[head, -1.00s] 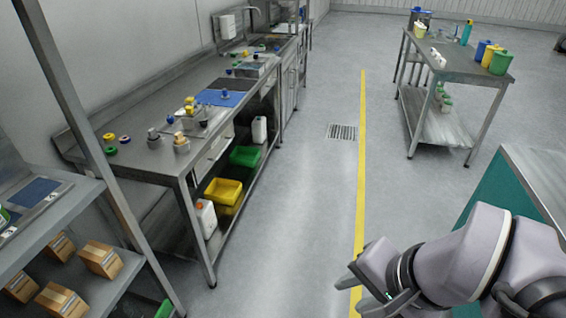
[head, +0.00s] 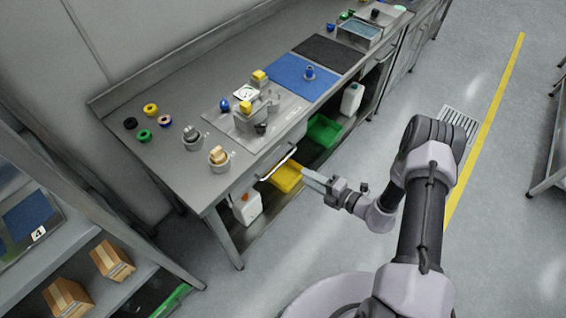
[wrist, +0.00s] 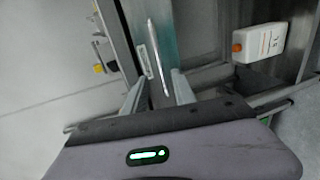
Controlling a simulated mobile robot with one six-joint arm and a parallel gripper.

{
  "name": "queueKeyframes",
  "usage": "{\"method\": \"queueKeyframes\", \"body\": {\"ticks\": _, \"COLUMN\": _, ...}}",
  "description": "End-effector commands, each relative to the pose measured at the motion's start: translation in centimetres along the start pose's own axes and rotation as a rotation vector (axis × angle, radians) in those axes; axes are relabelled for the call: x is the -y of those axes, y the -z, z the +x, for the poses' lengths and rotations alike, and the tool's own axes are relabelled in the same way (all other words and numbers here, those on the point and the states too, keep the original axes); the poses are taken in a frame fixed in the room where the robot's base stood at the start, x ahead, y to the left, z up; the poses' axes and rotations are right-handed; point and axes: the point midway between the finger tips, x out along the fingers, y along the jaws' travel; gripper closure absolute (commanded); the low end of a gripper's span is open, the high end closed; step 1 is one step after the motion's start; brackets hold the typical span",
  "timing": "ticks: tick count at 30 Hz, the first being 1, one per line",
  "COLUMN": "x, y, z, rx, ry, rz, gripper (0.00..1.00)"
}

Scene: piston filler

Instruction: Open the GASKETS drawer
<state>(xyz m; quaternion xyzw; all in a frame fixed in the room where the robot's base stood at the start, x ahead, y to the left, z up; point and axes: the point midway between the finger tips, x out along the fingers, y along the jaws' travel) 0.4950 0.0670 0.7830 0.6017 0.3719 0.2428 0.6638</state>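The drawer front (head: 264,166) sits under the left part of the steel workbench and looks flush with it. Its bar handle (head: 279,162) runs along the front; no name is readable on the drawer. In the wrist view the handle (wrist: 155,50) stands in front of the drawer face, beside a small pale label plate (wrist: 144,62) whose text is too small to read. My gripper (head: 307,174) is in front of the handle. Its two fingers (wrist: 157,78) are apart, with the handle's near end appearing between them. I cannot tell whether either finger touches the handle.
A yellow bin (head: 288,178), a green bin (head: 324,131) and a white jug (head: 247,207) stand on the shelf below. The bench top (head: 190,180) holds small parts and a blue mat (head: 301,75). A rack with boxes (head: 110,260) is at left.

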Motion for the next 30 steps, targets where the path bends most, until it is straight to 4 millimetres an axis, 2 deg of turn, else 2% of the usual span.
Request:
{"method": "queueKeyframes", "body": {"ticks": 1, "x": 0.3, "y": 0.2, "z": 1.7, "rx": -0.007, "ry": -0.001, "rz": -0.004, "gripper": 0.68}}
{"method": "queueKeyframes", "body": {"ticks": 6, "x": 0.3, "y": 0.2, "z": 6.8, "rx": -0.007, "ry": -0.002, "rz": -0.005, "gripper": 0.68}}
{"method": "queueKeyframes", "body": {"ticks": 12, "x": 0.2, "y": 0.1, "z": 10.9, "rx": -0.004, "ry": 0.0, "rz": -0.006, "gripper": 0.68}}
{"method": "queueKeyframes", "body": {"ticks": 18, "x": 0.0, "y": 0.1, "z": 12.3, "rx": -0.003, "ry": 0.0, "rz": -0.004, "gripper": 0.68}}
{"method": "queueKeyframes", "body": {"ticks": 25, "x": -0.1, "y": 0.1, "z": 12.4, "rx": -0.003, "ry": 0.0, "rz": -0.004, "gripper": 0.68}}
{"method": "queueKeyframes", "body": {"ticks": 30, "x": -0.1, "y": 0.1, "z": 12.3, "rx": -0.003, "ry": 0.0, "rz": -0.004, "gripper": 1.0}}
